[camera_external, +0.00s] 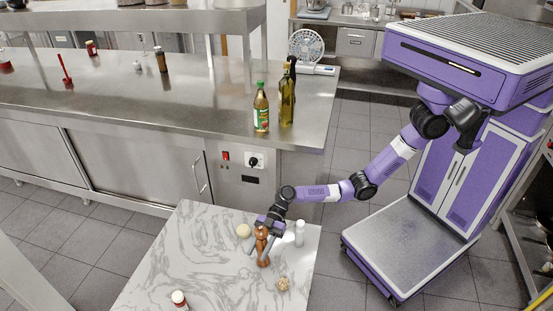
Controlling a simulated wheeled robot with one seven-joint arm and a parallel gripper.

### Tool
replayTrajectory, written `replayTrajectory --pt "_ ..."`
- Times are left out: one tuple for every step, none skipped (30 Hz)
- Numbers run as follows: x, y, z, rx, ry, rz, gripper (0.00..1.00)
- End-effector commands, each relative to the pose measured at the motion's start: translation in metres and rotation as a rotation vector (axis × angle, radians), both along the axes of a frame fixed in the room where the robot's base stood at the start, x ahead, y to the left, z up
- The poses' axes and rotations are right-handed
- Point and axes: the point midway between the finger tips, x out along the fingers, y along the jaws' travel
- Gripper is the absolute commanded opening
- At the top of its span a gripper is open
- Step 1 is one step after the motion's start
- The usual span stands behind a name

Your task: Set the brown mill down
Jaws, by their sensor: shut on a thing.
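The brown mill (263,247) is upright at the marble table's far right part. My gripper (263,238) is shut on the mill, with its dark fingers around the upper body. The mill's base is over or on the white marble tabletop (200,260); I cannot tell whether it touches. Part of the mill's upper body is hidden behind the fingers.
A steel counter (200,110) with bottles (261,108) stands behind.

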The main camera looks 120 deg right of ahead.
Motion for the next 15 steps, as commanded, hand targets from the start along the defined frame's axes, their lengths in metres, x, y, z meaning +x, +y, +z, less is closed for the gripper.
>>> replayTrajectory --pt "0.0004 -0.0005 -0.0027 0.001 -0.002 -0.001 0.00" --pt "0.0004 -0.0004 -0.0031 0.000 -0.002 -0.001 0.00" --pt "0.0004 -0.0004 -0.0027 -0.001 -0.003 0.000 0.00" --pt "0.0005 -0.0004 -0.0023 -0.001 -0.003 0.000 0.00" --pt "0.0005 -0.0004 -0.0021 -0.001 -0.003 0.000 0.00" --pt "0.0004 -0.0003 -0.0022 -0.001 -0.003 0.000 0.00" --pt "0.0004 -0.0003 -0.0022 -0.001 -0.003 0.000 0.00" --pt "0.0004 -0.0003 -0.0025 -0.001 -0.003 0.000 0.00" --pt "0.0003 -0.0003 -0.0033 -0.001 -0.003 0.000 0.00" --pt "0.0004 -0.0002 -0.0041 -0.001 -0.003 0.000 0.00" --pt "0.0004 -0.0002 -0.0051 -0.001 -0.003 0.000 0.00" --pt "0.0004 -0.0002 -0.0060 -0.001 -0.003 0.000 0.00" --pt "0.0004 -0.0001 -0.0066 -0.001 -0.003 0.000 0.00" --pt "0.0002 0.0000 -0.0063 0.000 -0.001 0.000 0.42" --pt "0.0001 0.0000 -0.0059 -0.001 -0.001 0.000 0.50"
